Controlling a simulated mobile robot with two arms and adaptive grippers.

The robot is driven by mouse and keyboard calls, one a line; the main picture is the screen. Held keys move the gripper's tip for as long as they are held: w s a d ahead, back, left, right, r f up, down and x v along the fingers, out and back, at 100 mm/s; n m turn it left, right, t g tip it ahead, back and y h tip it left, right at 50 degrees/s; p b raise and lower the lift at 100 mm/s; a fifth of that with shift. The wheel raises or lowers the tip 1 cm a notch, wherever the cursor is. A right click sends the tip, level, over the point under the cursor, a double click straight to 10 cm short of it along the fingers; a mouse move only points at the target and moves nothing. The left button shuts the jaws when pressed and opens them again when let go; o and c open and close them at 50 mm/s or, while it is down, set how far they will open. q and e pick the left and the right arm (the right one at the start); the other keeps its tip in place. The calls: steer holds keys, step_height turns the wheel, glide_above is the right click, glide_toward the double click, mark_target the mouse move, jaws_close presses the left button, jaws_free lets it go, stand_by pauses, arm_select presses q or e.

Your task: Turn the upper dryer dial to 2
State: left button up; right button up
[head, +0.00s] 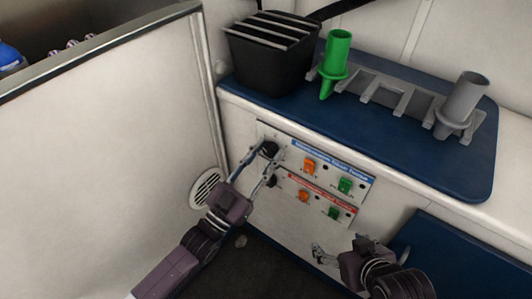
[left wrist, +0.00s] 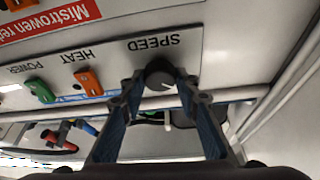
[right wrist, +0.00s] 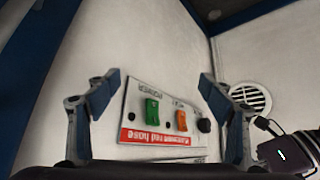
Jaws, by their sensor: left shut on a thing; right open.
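The upper dryer dial (head: 268,149) is a dark round knob at the left end of the blue-labelled control panel (head: 330,163). My left gripper (head: 266,156) is shut on it, one finger on each side. In the left wrist view the dial (left wrist: 160,73) sits between the fingertips beside the word SPEED, with a small light mark near its lower right edge. I cannot read its number. The lower dial (head: 271,181) sits below, partly hidden by the left gripper. My right gripper (head: 320,255) is open and empty, low and right of the panels.
Orange (head: 309,166) and green (head: 345,185) switches sit right of the dial. The red-labelled panel (head: 320,194) is directly below. A round vent (head: 206,188) is on the left wall. A black bin (head: 268,60) and a grey holder (head: 385,92) stand on the blue counter above.

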arm_select(q)
steer(key=m+g+h+p, duration=0.1)
steer(key=m, duration=0.2)
steer(key=m+g+h+p, duration=0.1)
steer(key=m+g, duration=0.1)
steer(key=m, duration=0.2)
steer(key=shift+r+m, duration=0.1)
steer(key=shift+m, duration=0.2)
steer(key=m+g+p, duration=0.1)
steer(key=m+g, duration=0.1)
steer(key=m, duration=0.2)
steer(key=shift+m+h+p, duration=0.35)
steer(key=shift+m+h, duration=0.05)
steer(key=shift+m+g+p, duration=0.4)
steer(key=shift+m+g, duration=0.2)
steer(key=shift+m, duration=0.4)
arm_select(e)
steer(key=s+d+f+g+h, duration=0.1)
steer(key=s+f+g, duration=0.3)
steer(key=s, duration=0.4)
steer(key=shift+d+f+g, duration=0.3)
steer(key=shift+d, duration=0.45)
arm_select(q)
steer(key=o, duration=1.1)
steer(key=shift+a, duration=0.15)
steer(key=v, duration=1.2)
